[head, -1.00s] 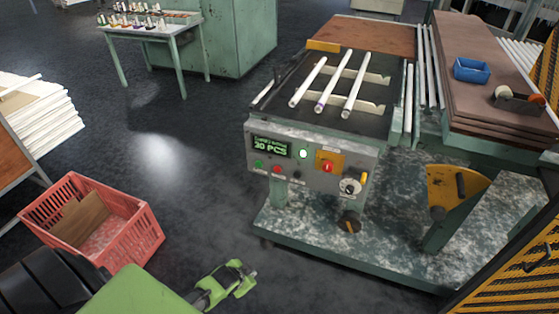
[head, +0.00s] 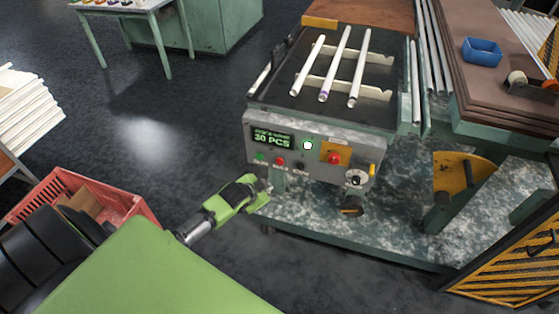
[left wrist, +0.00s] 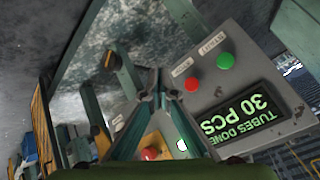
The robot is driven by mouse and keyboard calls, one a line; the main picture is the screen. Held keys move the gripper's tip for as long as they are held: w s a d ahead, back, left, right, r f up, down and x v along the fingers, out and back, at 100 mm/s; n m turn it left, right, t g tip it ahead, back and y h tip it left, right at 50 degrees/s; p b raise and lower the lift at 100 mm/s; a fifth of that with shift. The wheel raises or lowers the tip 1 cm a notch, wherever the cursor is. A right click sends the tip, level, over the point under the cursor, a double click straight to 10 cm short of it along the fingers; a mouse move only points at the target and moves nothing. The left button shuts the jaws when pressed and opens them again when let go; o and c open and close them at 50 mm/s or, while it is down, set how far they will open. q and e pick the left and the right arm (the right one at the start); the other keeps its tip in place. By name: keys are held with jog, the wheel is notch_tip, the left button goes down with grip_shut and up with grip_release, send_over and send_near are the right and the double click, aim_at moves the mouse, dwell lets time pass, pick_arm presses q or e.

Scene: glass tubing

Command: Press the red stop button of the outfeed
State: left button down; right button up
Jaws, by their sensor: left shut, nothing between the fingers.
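The outfeed's grey control panel (head: 310,147) has a lit display reading 30 PCS. A small red button (head: 280,161) sits below the display, between a green button (head: 261,157) and a black knob. A second, larger red button (head: 335,158) sits on a yellow plate further right. My left gripper (head: 267,188) is shut and empty, apart from the panel, below its lower left part. In the left wrist view, the small red button (left wrist: 193,85) is right of my fingertips (left wrist: 157,96), and the larger red one (left wrist: 149,153) shows low in the picture. My right gripper is out of view.
Several glass tubes (head: 335,65) lie on the outfeed above the panel. A dial (head: 357,177) is at the panel's right end. A red crate (head: 125,195) stands on the floor at the left. The dark floor left of the panel is clear.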

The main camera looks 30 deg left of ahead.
aim_at(280, 161)
pick_arm(q)
jog(key=w+a+b, duration=0.2)
jog(key=w+b, duration=0.4)
jog(key=w, duration=0.2)
jog(key=shift+w, duration=0.3)
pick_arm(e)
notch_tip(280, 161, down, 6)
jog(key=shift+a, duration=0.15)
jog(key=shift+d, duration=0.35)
pick_arm(q)
jog(key=shift+w, duration=0.1)
dwell(0.5)
jog(key=shift+w+a, duration=0.15)
jog(key=shift+w, duration=0.2)
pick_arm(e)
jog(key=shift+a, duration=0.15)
